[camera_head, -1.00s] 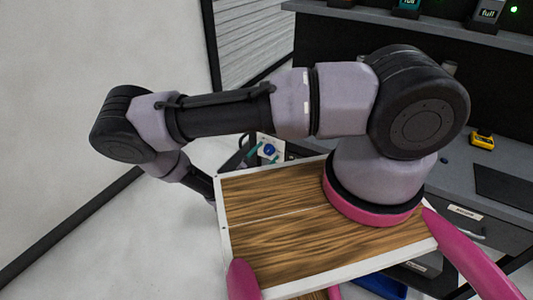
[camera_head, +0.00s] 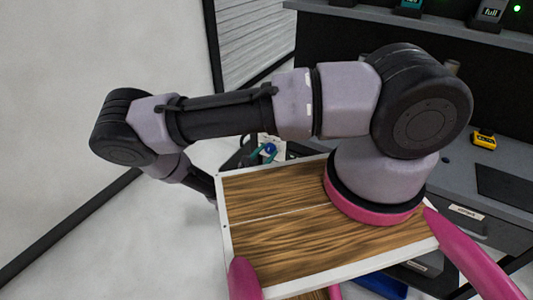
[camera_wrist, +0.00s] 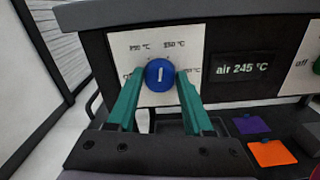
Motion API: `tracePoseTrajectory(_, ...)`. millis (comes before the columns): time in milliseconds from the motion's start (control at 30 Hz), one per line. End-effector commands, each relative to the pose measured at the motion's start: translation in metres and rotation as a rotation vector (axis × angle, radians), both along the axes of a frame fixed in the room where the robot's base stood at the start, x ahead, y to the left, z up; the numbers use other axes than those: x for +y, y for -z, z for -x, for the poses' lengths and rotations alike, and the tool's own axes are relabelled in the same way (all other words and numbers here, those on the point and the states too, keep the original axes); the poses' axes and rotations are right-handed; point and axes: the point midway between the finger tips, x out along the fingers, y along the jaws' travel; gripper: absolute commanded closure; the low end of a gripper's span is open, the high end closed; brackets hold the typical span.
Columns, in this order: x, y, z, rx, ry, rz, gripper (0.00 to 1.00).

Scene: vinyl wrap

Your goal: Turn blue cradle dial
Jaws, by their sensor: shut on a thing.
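The blue dial (camera_wrist: 160,75) is round with a white line that points nearly straight up. It sits on a white panel (camera_wrist: 197,42) with temperature labels around it, partly covered by the fingers. My gripper (camera_wrist: 159,80) has green fingers, one on each side of the dial, and is shut on it. In the head view the blue dial (camera_head: 270,148) and the green fingertips (camera_head: 263,153) show small beyond my wooden deck.
A purple square (camera_wrist: 251,125) and an orange square (camera_wrist: 272,153) lie below the panel. A yellow item (camera_head: 483,140) rests on the grey bench (camera_head: 455,170).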

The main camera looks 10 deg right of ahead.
Motion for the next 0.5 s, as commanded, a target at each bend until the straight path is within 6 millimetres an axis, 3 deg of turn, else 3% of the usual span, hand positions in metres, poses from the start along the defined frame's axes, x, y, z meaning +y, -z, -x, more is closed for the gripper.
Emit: tracePoseTrajectory(500,0.0022,0.0011,-0.0004,0.348,-0.001,0.345,1.00)
